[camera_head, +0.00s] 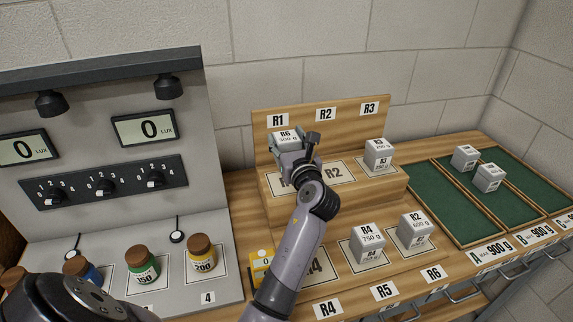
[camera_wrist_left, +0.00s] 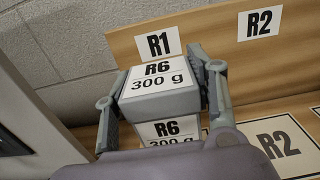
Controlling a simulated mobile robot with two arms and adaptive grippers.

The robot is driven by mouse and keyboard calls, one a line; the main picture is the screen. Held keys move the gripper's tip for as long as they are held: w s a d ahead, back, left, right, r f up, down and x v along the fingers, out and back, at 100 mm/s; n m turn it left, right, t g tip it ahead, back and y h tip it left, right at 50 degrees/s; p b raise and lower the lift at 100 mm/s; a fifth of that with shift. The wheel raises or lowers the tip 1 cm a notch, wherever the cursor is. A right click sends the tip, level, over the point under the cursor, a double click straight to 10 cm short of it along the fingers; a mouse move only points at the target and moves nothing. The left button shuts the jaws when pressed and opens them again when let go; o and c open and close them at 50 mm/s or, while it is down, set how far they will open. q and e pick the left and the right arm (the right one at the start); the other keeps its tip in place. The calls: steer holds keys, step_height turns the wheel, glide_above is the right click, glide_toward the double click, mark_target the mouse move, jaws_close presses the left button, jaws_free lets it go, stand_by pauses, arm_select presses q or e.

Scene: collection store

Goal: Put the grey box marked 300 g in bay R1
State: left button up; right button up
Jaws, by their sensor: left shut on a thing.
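The grey box marked R6 300 g (camera_head: 286,136) is between the fingers of my left gripper (camera_head: 300,155), at the left end of the rack's upper step. Its labelled top and front show in the left wrist view (camera_wrist_left: 158,82), with a finger on each side. Bay R1 has its sign (camera_head: 277,120) on the wooden backboard just behind the box; its floor plate (camera_head: 283,183) is mostly hidden by my gripper. The box's underside is hidden, so I cannot tell if it touches the step. My right gripper is not in view.
Bay R2's plate (camera_head: 336,172) is bare. A box (camera_head: 379,152) stands in bay R3. Boxes marked R4 (camera_head: 367,241) and R2 (camera_head: 415,227) stand on the lower step; plate R4 (camera_head: 318,264) is empty. Green trays (camera_head: 437,200) lie right, jars (camera_head: 201,250) left.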

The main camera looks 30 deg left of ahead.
arm_select(q)
step_height(320, 180, down, 3)
step_height(320, 180, down, 4)
steer(key=shift+r+b, duration=0.2)
steer(key=shift+b, duration=0.15)
steer(key=shift+f, duration=0.25)
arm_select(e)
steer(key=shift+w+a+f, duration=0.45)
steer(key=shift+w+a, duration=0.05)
arm_select(q)
steer(key=o, duration=1.4)
steer(key=shift+f, duration=0.15)
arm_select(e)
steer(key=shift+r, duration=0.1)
